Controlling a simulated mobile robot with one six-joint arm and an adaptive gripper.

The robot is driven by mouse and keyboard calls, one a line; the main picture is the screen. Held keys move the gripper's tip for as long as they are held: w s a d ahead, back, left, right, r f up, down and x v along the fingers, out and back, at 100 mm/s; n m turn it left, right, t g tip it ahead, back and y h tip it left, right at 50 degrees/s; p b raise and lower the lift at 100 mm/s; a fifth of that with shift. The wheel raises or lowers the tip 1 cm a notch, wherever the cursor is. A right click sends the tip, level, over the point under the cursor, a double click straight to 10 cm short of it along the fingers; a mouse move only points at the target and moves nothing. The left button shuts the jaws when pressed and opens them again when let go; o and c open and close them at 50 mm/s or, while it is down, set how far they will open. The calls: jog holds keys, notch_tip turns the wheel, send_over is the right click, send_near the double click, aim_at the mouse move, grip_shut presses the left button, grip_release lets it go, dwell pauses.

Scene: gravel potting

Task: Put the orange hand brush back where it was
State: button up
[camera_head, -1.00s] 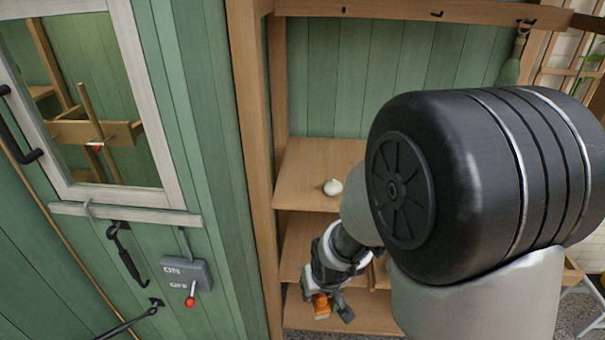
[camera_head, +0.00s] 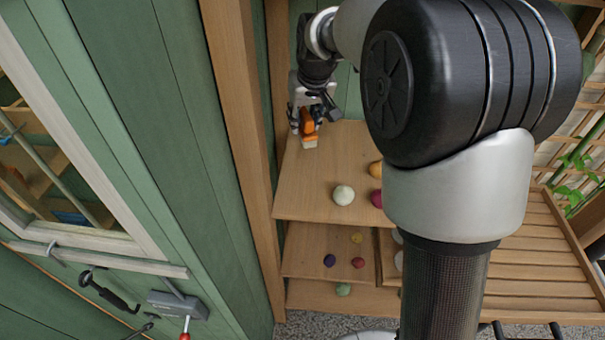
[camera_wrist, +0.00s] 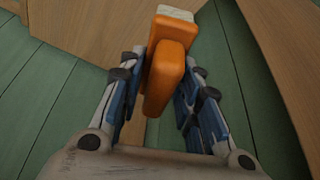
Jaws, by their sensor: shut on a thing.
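The orange hand brush (camera_head: 308,124) is in my gripper (camera_head: 307,118), above the back left part of the upper wooden shelf. Its pale bristle end (camera_head: 310,142) points down toward the shelf board. In the wrist view the orange body (camera_wrist: 168,62) sits between the two blue-padded fingers of my gripper (camera_wrist: 160,85), with the pale end (camera_wrist: 176,13) at the far side. My gripper is shut on the brush. I cannot tell whether the bristles touch the shelf.
The upper shelf (camera_head: 310,195) bears a white bulb-like thing (camera_head: 343,194), with an orange and a dark red ball partly behind my arm. Small coloured balls lie on the lower shelf (camera_head: 305,250). A wooden post (camera_head: 235,110) stands close left. The shelf's left part is clear.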

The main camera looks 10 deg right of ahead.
notch_tip(320, 180, down, 19)
jog(key=b, duration=0.3)
jog(key=shift+s+f+b, duration=0.1)
jog(key=shift+b, duration=0.2)
jog(key=shift+f, duration=0.15)
jog(key=o, duration=1)
